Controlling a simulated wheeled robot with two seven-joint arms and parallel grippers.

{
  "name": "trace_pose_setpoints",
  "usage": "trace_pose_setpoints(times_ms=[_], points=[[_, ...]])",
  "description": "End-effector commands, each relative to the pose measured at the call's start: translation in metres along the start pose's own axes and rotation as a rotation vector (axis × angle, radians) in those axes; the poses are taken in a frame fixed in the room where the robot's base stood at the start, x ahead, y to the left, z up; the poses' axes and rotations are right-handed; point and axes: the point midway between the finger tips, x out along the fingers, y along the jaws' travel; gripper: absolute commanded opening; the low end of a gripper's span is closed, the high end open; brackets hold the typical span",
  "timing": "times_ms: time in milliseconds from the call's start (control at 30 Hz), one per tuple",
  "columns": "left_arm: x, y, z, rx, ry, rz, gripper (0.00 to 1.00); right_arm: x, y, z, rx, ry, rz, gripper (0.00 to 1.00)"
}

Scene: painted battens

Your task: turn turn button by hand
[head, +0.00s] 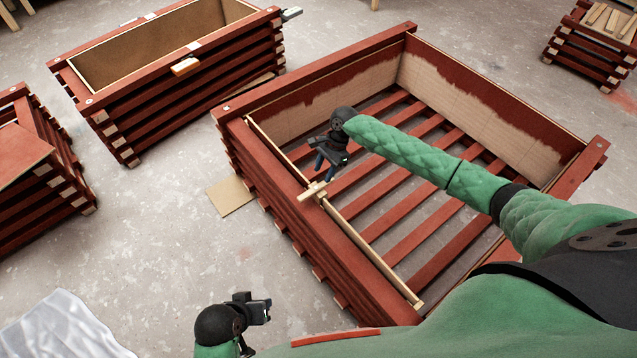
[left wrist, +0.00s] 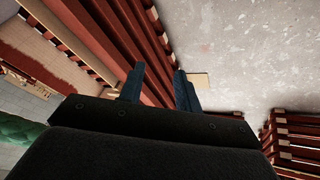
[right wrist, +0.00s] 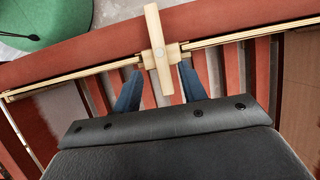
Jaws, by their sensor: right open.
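The turn button (head: 313,191) is a small pale wooden bar on the near left rim of the large red slatted crate (head: 352,262). In the right wrist view the turn button (right wrist: 158,50) stands lengthwise, crossing the pale batten strip, with a round pivot at its middle. My right gripper (head: 322,172) is open just inside the crate rim. In the right wrist view its blue fingers (right wrist: 157,82) stand on either side of the button's lower end, with gaps showing. My left gripper (head: 267,310) is away from the crate rim, low in the head view; its fingers (left wrist: 158,75) are apart and empty.
A second red crate (head: 185,67) stands at the back left, another (head: 62,180) at the left edge, and one (head: 590,50) at the far right. A cardboard piece (head: 231,195) lies on the floor. White sheeting (head: 62,328) lies at the lower left.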

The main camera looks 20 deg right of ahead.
Motion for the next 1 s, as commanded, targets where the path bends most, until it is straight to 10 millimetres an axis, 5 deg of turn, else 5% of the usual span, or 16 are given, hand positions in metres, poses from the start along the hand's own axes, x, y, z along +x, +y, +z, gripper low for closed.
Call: trace_pose_setpoints(times_ms=[400,800,1000], points=[[-0.011,0.002,-0.003,0.002,-0.008,0.000,0.33,0.054,0.000,0.001,-0.002,0.000,-0.001,0.42],[-0.012,0.001,-0.005,0.003,-0.006,-0.001,0.33,0.062,0.000,0.000,-0.003,0.000,-0.001,0.42],[-0.012,0.001,-0.005,0.003,-0.005,-0.001,0.33,0.062,0.000,0.000,-0.003,0.000,-0.001,0.04]])
